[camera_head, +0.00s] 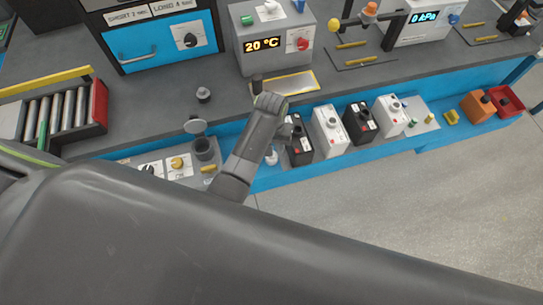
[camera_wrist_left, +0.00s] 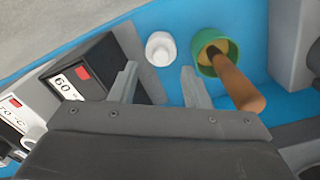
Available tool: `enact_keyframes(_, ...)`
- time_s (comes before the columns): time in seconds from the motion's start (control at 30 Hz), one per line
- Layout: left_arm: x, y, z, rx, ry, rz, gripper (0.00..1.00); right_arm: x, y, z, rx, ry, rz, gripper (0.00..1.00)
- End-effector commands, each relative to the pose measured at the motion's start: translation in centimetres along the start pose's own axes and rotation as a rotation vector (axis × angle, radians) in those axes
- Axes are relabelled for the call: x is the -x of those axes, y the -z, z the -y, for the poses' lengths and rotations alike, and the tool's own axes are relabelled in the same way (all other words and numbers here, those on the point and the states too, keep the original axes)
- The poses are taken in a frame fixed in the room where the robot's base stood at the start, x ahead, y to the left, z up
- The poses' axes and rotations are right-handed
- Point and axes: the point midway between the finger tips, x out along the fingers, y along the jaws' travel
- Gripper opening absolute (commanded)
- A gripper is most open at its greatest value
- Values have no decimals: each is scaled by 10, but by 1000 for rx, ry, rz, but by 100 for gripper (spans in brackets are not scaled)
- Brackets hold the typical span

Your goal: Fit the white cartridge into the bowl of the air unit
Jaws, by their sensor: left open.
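The white cartridge (camera_wrist_left: 161,48) stands on the blue bench strip in the left wrist view, just beyond and between my fingertips. It also shows small in the head view (camera_head: 271,158), beside my left wrist. My left gripper (camera_wrist_left: 161,80) is open and empty, with its fingers apart and not touching the cartridge. In the head view my left wrist hides much of the area around it. A dark round cup (camera_head: 204,149) with a raised lid (camera_head: 195,127) stands to the left; I cannot tell whether it is the air unit's bowl. My right gripper is not in view.
A green cup (camera_wrist_left: 208,62) with a brown handle (camera_wrist_left: 238,84) stands close on the other side.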

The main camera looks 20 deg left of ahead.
Motion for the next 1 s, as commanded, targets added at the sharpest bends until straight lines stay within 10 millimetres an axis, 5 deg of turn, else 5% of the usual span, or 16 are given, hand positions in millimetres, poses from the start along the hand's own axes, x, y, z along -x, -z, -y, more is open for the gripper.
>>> enact_keyframes(0.5,-49,-3,2,-1,0,2,43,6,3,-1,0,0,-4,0)
enact_keyframes(0.83,-54,-3,1,0,-1,0,43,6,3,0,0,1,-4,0)
enact_keyframes(1.0,-54,-3,1,0,-1,1,23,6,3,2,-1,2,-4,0)
